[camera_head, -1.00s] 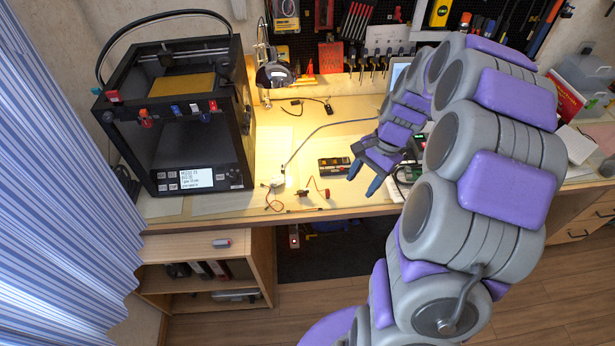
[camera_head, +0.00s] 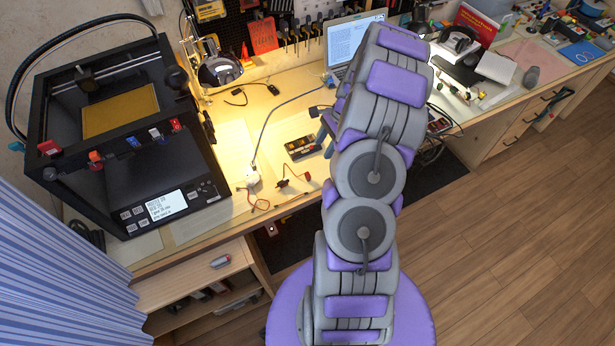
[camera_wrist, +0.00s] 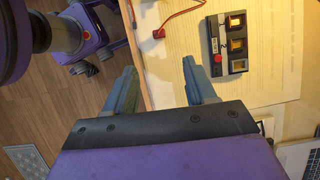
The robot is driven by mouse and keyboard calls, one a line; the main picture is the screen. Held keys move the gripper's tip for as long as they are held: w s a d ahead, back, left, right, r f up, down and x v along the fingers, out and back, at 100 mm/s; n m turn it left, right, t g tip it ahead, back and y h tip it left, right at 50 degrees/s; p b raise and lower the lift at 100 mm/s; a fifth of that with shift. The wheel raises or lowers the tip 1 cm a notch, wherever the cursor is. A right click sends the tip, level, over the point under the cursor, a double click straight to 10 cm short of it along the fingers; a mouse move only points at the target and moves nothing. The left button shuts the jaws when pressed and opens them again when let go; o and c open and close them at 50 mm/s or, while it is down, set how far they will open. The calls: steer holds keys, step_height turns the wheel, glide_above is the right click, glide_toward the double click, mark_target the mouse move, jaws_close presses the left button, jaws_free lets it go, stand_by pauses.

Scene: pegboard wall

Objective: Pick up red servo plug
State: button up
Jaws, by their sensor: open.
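The red servo plug (camera_head: 307,177) lies near the front edge of the lit desk, with a thin wire running left to a small dark part (camera_head: 283,184). In the wrist view, the red plug (camera_wrist: 158,33) is beyond my fingertips, near the desk edge, with its red wire running up and right. My gripper (camera_wrist: 160,67) is open, with its two blue-grey fingers spread wide and nothing between them. One finger is over the desk side and the other over the floor side. In the head view, my arm hides most of the gripper; a bluish finger part shows beside it.
A black box with lit windows (camera_head: 300,147) lies just behind the plug; it also shows in the wrist view (camera_wrist: 228,43). A 3D printer (camera_head: 120,130) stands at left, a laptop (camera_head: 350,42) behind. A cable crosses the desk. Floor (camera_head: 510,220) is open at right.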

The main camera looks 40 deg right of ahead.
steer(key=b, duration=0.2)
glide_above(308, 174)
steer(key=d, duration=0.2)
steer(key=f, duration=0.4)
steer(key=s+f, duration=0.1)
steer(key=f, duration=0.2)
steer(key=shift+d+f, duration=0.1)
steer(key=shift+d, duration=0.1)
steer(key=shift+w+d+f, duration=0.15)
steer(key=shift+d+f, duration=0.15)
steer(key=shift+f, duration=0.2)
steer(key=a+f, duration=0.1)
steer(key=a+f+b, duration=0.1)
steer(key=a+f, duration=0.1)
steer(key=f, duration=0.1)
steer(key=shift+w+a+b, duration=0.1)
steer(key=shift+w+b, duration=0.15)
steer(key=shift+b, duration=0.05)
steer(key=shift+d, duration=0.2)
steer(key=shift+d, duration=0.4)
steer(key=c, duration=0.4)
steer(key=shift+a, duration=0.35)
jaws_close()
